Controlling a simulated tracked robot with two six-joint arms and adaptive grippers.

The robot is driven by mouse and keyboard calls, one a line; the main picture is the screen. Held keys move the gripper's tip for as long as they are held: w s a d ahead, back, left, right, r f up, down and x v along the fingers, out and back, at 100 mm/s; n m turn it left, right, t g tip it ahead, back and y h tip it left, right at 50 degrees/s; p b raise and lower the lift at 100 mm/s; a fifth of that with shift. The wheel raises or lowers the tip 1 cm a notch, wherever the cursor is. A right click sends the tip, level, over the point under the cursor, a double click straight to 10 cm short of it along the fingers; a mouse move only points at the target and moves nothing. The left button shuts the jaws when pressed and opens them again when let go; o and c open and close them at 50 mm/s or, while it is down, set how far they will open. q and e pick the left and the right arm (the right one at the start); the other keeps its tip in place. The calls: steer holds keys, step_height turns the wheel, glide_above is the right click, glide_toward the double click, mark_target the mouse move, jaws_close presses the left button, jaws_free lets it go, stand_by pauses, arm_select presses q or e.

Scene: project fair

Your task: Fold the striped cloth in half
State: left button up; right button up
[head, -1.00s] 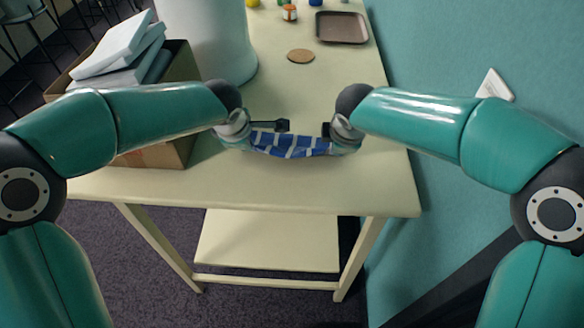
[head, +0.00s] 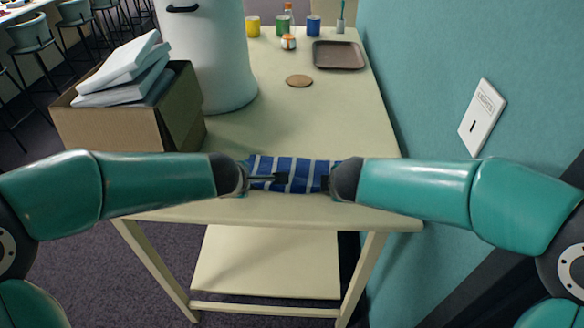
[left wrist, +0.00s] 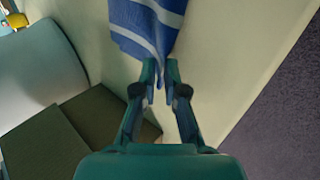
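The striped cloth (head: 298,168), blue with pale stripes, is near the front of the cream table, between my two grippers. My left gripper (head: 284,180) is at its near left part, dark fingertips over the fabric. In the left wrist view its fingers (left wrist: 161,72) are nearly together, with a narrow gap, and the cloth (left wrist: 145,22) tapers to a corner between the tips. It looks pinched there. My right gripper (head: 326,183) is at the cloth's near right side. The right arm hides most of that gripper, so its grip does not show.
A cardboard box (head: 125,125) with white books (head: 125,75) and a large white bin (head: 208,55) stand at left. A coaster (head: 299,81), brown tray (head: 339,55) and several small containers are farther back. The teal wall borders the right. Table between coaster and cloth is clear.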

arm_select(q)
steer(key=o, duration=0.7)
steer(key=shift+c, duration=0.2)
arm_select(e)
steer(key=o, duration=0.7)
steer(key=shift+c, duration=0.2)
arm_select(q)
steer(key=shift+r, duration=0.35)
arm_select(e)
steer(key=shift+r, duration=0.35)
arm_select(q)
steer(key=v, duration=1)
steer(key=shift+w+r, duration=0.2)
steer(key=shift+r, duration=0.1)
arm_select(e)
steer(key=v, duration=1)
steer(key=shift+w+r, duration=0.25)
steer(key=shift+r, duration=0.05)
